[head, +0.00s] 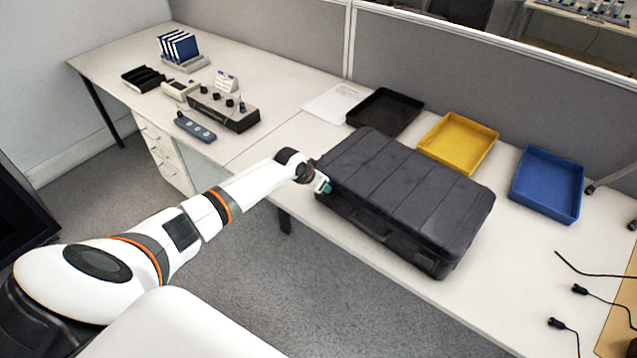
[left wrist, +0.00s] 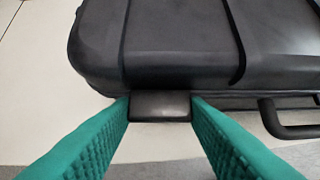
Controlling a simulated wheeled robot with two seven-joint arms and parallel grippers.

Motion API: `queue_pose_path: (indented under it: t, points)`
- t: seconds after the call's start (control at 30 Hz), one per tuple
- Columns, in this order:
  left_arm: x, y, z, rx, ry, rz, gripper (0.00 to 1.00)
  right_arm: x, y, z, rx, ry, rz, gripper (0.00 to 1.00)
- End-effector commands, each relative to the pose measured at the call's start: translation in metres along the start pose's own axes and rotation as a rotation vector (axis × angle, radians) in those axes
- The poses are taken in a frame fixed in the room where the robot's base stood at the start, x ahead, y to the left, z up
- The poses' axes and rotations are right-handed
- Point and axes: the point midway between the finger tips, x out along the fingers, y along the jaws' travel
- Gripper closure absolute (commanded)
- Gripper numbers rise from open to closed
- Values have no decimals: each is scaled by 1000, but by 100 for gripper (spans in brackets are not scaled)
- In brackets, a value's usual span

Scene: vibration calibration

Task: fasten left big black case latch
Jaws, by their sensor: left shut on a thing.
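The big black case (head: 410,195) lies closed on the desk, and its front side also fills the upper part of the left wrist view (left wrist: 180,40). The left latch (left wrist: 160,105) is a small dark block on the case's front side, left of the handle (left wrist: 290,122). My left gripper (head: 325,187) is at the front left of the case. In the left wrist view its green fingers (left wrist: 160,112) stand on both sides of the latch and are shut on it. My right gripper is not in view. The head view hides the latch behind my left gripper.
Behind the case stand a black tray (head: 385,111), a yellow tray (head: 458,143) and a blue tray (head: 547,184). A grey control box (head: 223,110) stands to the left. Black cables (head: 580,290) lie at the right. The desk's front edge runs close to the case.

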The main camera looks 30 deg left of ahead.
Motion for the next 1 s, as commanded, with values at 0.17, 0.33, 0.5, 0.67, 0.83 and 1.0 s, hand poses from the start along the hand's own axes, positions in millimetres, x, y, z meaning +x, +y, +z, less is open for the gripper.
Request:
queue_pose_path:
  t: [0.17, 0.33, 0.5, 0.67, 0.83, 1.0]
  points:
    - [0, 0, 0, -1, 1, 0, 81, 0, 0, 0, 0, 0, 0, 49]
    - [0, 0, 0, 0, 0, 0, 52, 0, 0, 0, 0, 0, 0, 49]
    - [0, 0, 0, 0, 0, 0, 36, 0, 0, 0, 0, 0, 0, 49]
    - [0, 0, 0, 0, 0, 0, 36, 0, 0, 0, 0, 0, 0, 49]
    - [-8, 1, 1, 1, -2, 0, 36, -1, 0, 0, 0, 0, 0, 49]
    - [-34, 1, 0, 4, 0, 1, 36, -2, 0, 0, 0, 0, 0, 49]
